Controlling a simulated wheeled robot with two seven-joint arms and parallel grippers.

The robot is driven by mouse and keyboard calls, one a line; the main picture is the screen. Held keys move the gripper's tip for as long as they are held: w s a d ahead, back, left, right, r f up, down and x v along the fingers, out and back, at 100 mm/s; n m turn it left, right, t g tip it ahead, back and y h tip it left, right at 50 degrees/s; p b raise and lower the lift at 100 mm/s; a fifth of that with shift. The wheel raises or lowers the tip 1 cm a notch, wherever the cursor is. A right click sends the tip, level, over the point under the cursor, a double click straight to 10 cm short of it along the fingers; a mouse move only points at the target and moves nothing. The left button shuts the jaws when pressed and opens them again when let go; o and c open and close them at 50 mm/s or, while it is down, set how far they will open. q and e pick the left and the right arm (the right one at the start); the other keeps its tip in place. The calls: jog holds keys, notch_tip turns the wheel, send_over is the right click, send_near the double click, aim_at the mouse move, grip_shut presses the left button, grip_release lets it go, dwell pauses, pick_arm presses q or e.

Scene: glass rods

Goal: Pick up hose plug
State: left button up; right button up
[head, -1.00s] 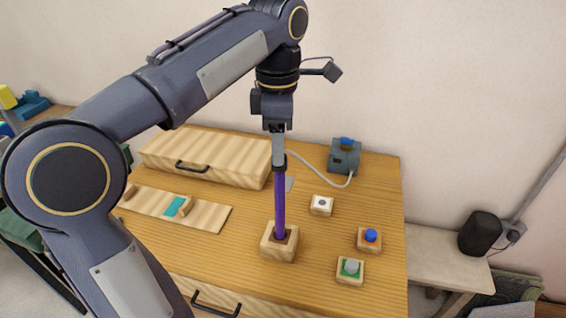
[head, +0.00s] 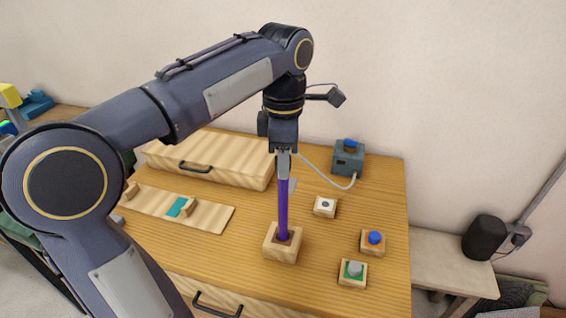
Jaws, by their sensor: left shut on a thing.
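My left gripper (head: 284,176) points straight down and is shut on the top of a purple rod (head: 283,208). The rod is upright, with its lower end in the hole of a wooden block (head: 282,252). A pale hose (head: 338,185) comes from a grey box with a blue top (head: 347,160) and curves left behind my left gripper. The hose's far end is hidden there, so I cannot make out a hose plug. My right gripper is not in view.
Small blocks stand at right: one white-topped (head: 325,206), one with a blue knob (head: 374,238), one with a grey knob (head: 355,269).

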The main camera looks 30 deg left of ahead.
pick_arm(q)
jog(key=shift+r, duration=0.5)
notch_tip(320, 180, up, 3)
jog(key=shift+s+f+p, duration=0.1)
jog(key=shift+f+p, duration=0.05)
jog(key=shift+p, duration=0.2)
jog(key=s+d+r+p, duration=0.1)
jog(key=s+r, duration=0.2)
jog(key=s, duration=0.1)
jog(key=s+d+r+p, duration=0.1)
jog(key=s+r, duration=0.2)
jog(key=s, duration=0.2)
jog(key=s+d+r+p, duration=0.1)
jog(key=s+d+r, duration=0.1)
jog(key=s+r, duration=0.1)
jog(key=shift+s+r+p, duration=0.15)
jog(key=shift+s+p, duration=0.2)
jog(key=shift+s, duration=0.3)
